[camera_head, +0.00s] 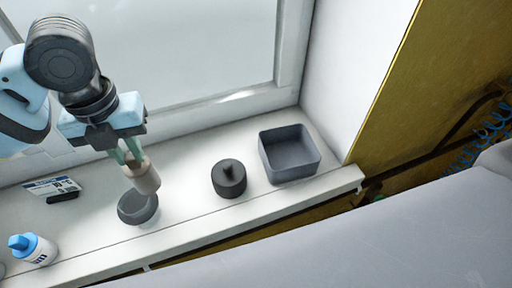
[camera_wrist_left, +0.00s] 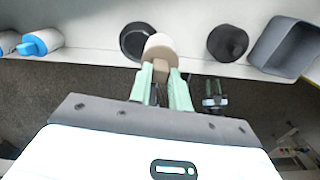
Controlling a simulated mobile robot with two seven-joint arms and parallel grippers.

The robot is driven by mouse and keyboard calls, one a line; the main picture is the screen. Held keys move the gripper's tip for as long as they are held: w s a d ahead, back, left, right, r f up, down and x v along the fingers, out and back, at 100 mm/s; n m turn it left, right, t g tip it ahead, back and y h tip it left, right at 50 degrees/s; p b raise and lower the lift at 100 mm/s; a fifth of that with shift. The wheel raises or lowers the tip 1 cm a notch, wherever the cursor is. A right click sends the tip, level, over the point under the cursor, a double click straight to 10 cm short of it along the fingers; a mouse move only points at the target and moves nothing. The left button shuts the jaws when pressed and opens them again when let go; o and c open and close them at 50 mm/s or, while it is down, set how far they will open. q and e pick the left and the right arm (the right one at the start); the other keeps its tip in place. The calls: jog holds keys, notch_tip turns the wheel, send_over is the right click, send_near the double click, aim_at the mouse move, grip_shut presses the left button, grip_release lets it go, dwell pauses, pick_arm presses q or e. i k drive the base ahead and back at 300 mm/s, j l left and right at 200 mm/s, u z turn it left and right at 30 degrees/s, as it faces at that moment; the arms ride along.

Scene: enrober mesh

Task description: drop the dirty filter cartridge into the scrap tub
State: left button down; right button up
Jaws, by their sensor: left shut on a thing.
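The dirty filter cartridge (camera_head: 146,180) is a beige, stubby cylinder. My left gripper (camera_head: 130,158) is shut on its narrower end and holds it just above a dark round open cup (camera_head: 136,211). In the left wrist view the cartridge (camera_wrist_left: 160,44) sits between the green fingers (camera_wrist_left: 161,75) and partly covers the cup (camera_wrist_left: 134,36). I cannot tell whether its lower end is clear of the cup's rim. The scrap tub, a grey square open container (camera_head: 290,168), stands farther right on the sill and looks empty. My right gripper is not in view.
A dark round cap with a knob (camera_head: 229,178) stands between the cup and the tub. A white bottle with a blue top (camera_head: 35,249) and a small label card (camera_head: 53,188) are at the left. The window frame (camera_head: 200,118) rises behind the white sill.

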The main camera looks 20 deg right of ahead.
aim_at(279, 159)
jog(key=z, duration=0.8)
